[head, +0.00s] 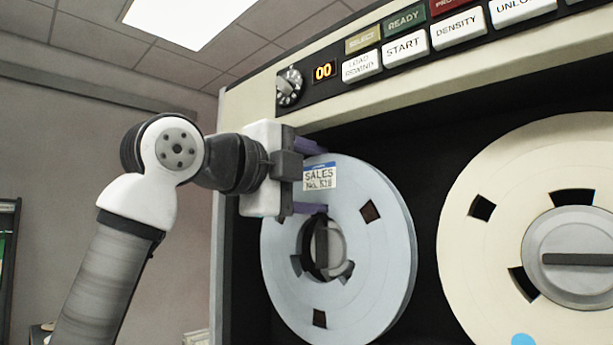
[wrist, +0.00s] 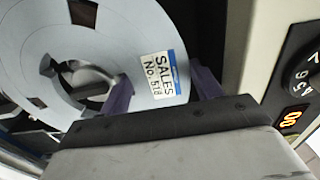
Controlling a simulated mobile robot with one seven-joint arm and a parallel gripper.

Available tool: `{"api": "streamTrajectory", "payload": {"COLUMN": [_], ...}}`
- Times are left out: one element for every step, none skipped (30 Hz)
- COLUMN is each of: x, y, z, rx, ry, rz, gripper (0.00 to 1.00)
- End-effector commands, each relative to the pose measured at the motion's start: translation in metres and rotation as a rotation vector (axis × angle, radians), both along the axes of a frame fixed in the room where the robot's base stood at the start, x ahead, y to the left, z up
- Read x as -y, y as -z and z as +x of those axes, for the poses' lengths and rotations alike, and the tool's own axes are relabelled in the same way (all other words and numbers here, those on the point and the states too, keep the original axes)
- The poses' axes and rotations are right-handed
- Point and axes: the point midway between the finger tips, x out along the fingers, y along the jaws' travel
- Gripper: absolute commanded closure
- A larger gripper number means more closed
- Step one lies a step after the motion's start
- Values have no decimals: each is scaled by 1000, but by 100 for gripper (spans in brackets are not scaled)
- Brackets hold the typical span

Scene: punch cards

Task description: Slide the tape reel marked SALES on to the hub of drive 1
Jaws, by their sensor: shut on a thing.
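The SALES tape reel (head: 372,270) is light blue-grey, with a white and blue label reading SALES No. 518. It stands upright in the left half of the tape drive's dark recess. My gripper (head: 318,178) is shut on the reel's upper left part, its purple fingers on either side of the label. The reel also fills the left of the wrist view (wrist: 125,45). A grey hub (head: 337,255) with a dark bar shows through the reel's centre hole, slightly right of the hole's middle. I cannot tell how far the reel is over the hub.
A cream reel (head: 470,240) with a grey hub (head: 575,260) and a blue dot sits on the right. Above is a control panel with a knob (head: 289,87), a display reading 00 (head: 324,71) and several buttons. The cabinet's left edge (head: 218,240) is close to my arm.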

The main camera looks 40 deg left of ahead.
Motion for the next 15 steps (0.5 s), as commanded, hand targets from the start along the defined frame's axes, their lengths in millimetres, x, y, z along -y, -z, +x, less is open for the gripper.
{"api": "streamTrajectory", "payload": {"x": [1,1,1,1,1,1,1,1,1,1,1,2,2,2,2], "y": [-2,-2,-2,-2,-2,-2,-2,-2,-2,-2,-2,-2,-2,-2,-2], "z": [1,2,4,5,5,7,8,9,10,11,12,13,14,15,16], "rx": [3,3,4,4,4,4,5,5,5,5,4,4,4,4,3], "ry": [0,0,0,0,0,0,0,0,0,0,0,0,0,0,0], "rz": [1,1,1,1,1,1,1,1,1,1,1,1,1,1,1], "gripper": [80,80,80,80,80,80,80,80,80,80,80,80,80,80,80]}}
